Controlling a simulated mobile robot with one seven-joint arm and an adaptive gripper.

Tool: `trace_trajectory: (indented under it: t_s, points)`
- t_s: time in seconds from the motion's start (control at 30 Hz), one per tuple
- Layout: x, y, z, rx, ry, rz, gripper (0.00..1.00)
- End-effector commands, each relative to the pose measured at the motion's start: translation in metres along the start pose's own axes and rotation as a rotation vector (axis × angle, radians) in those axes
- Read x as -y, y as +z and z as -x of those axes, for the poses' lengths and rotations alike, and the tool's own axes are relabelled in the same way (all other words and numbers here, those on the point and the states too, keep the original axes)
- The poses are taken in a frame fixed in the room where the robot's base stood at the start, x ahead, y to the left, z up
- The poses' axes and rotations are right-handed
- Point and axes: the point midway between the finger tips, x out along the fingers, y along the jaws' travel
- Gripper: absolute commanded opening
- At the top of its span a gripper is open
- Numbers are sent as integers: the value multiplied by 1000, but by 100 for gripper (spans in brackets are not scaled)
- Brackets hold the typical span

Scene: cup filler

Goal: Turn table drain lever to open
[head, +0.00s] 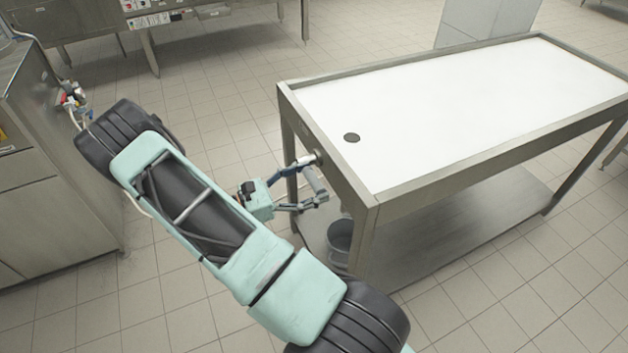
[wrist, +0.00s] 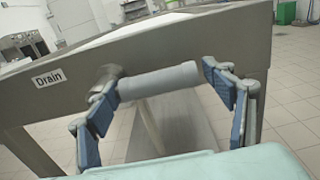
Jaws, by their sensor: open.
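The drain lever (wrist: 160,80) is a grey cylindrical handle on a metal pivot at the end face of the steel table (head: 420,205). A "Drain" label (wrist: 48,78) is on the face left of the pivot in the wrist view. The lever lies nearly level across the wrist view. My gripper (wrist: 160,90) is open, with one blue-padded finger near each end of the handle. Contact cannot be told. In the head view my gripper (head: 308,183) is at the table's near left end. A dark round drain hole (head: 351,137) is in the white tabletop.
A grey bucket (head: 340,238) stands on the table's lower shelf (head: 450,240) below the lever. A steel cabinet (head: 50,190) stands at the left, close to my arm. Tiled floor (head: 200,85) is open between the cabinet and the table.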

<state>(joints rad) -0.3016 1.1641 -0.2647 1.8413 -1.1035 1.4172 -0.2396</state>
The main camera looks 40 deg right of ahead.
Motion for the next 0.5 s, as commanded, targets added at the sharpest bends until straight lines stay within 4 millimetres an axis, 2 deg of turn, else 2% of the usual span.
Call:
trace_trajectory:
  t_s: [0.13,0.4,0.5]
  points:
    - [0,0,-9,-1,-1,0,75]
    - [0,0,-10,-1,0,0,75]
    - [0,0,-10,-1,0,0,64]
